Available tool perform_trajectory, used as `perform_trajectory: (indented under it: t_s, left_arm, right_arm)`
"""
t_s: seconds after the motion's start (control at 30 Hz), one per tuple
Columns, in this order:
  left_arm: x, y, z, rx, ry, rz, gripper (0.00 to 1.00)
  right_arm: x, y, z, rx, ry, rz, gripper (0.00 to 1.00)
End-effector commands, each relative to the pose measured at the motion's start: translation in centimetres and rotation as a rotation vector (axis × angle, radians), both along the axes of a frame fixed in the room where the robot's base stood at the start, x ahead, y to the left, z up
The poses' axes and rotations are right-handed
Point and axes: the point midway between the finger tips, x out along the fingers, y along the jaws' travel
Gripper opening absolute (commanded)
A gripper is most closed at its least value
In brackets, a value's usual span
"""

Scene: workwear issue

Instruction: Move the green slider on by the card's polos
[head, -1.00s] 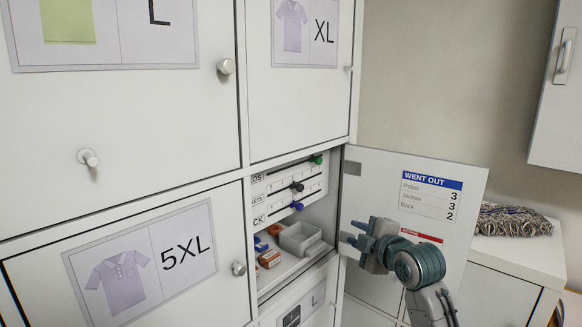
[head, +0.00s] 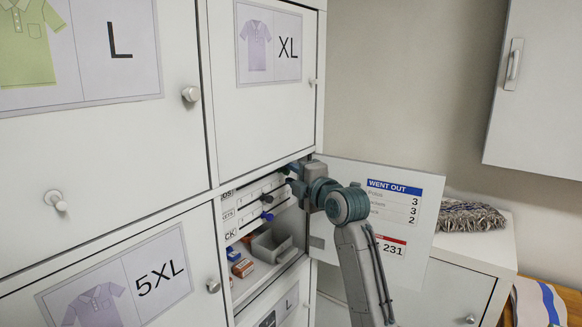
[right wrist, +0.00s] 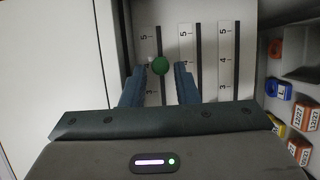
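The green slider's round knob (right wrist: 160,65) shows in the right wrist view on the leftmost of three scales, between the marks 5 and 3. My right gripper (right wrist: 161,72) is open, with one finger on each side of the knob; I cannot tell whether they touch it. In the head view my right gripper (head: 291,176) reaches into the open compartment at the top rail and hides the green knob. The card (head: 394,202) on the open door is headed WENT OUT; its top row, Polos, reads 3. My left gripper is out of view.
A black slider (head: 267,198) and a blue slider (head: 267,216) sit on the lower rails. The open door (head: 412,258) stands right of my arm. A cabinet with a grey mop head (head: 468,216) is beyond.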

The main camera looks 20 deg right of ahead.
Motion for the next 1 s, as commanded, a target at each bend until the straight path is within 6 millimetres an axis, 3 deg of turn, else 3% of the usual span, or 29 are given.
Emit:
perform_trajectory:
  t_s: [0.4, 0.43, 0.57, 0.77, 1.0]
  left_arm:
    - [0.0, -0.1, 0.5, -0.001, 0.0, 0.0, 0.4]
    - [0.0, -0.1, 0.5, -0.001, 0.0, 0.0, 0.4]
    - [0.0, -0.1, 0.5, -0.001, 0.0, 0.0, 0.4]
    - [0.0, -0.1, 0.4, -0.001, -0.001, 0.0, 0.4]
    - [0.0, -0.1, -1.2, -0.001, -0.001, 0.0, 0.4]
  right_arm:
    - [1.1, 0.3, -0.1, 0.0, 0.001, 0.0, 0.27]
    - [1.1, 0.3, -0.1, 0.0, 0.0, 0.0, 0.25]
    - [1.1, 0.3, -0.1, 0.0, 0.001, 0.0, 0.0]
    - [1.2, 0.2, -0.2, 0.0, 0.001, 0.0, 0.0]
    - [3.2, -2.3, -0.4, -0.003, -0.002, -0.002, 0.0]
